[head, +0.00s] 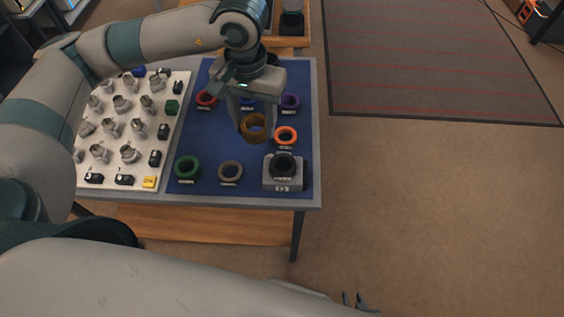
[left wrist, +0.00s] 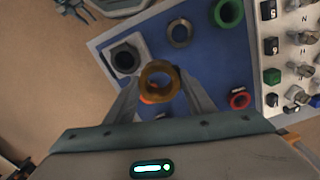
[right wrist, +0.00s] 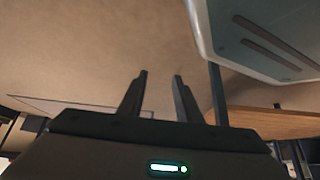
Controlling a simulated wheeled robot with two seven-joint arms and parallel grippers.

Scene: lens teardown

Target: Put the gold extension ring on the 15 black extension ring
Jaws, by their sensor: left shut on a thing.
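The gold extension ring (head: 244,129) is in my left gripper (head: 254,122), whose fingers are shut on it. It is held above the blue mat, behind and left of the black ring. In the left wrist view the gold ring (left wrist: 147,79) sits between the fingertips. The black extension ring (head: 283,165) rests on a grey block (head: 283,184) at the mat's front right corner; its marking is too small to read. The block also shows in the left wrist view (left wrist: 137,45). My right gripper (right wrist: 162,75) is open and empty, away from the table, with only its fingertips (head: 357,299) in the head view.
The blue mat (head: 208,131) also carries a green ring (head: 187,167), a grey ring (head: 230,172), an orange ring (head: 286,135), a red ring (head: 206,98) and a purple ring (head: 290,101). A white board (head: 98,184) with several small parts lies left.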

